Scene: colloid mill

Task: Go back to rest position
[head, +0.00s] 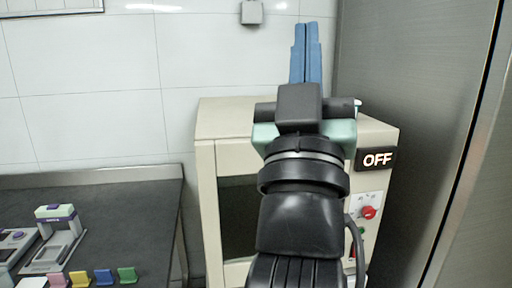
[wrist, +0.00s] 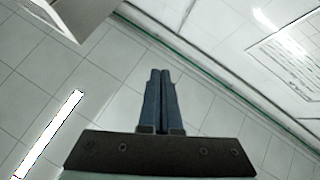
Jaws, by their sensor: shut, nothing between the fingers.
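My gripper (head: 306,26) points upward in the head view, its two blue fingers close together with nothing between them. It is in front of the beige machine (head: 215,122) and reaches above its top. My arm hides the middle of the machine. In the wrist view my gripper (wrist: 160,74) is also shut and empty, with tiled wall and ceiling surfaces behind it.
The machine has an OFF sign (head: 377,160) and a red knob (head: 368,212). A dark table (head: 120,200) at left holds a small device (head: 57,240) and several coloured blocks (head: 104,276). A steel cabinet (head: 415,70) stands close at right.

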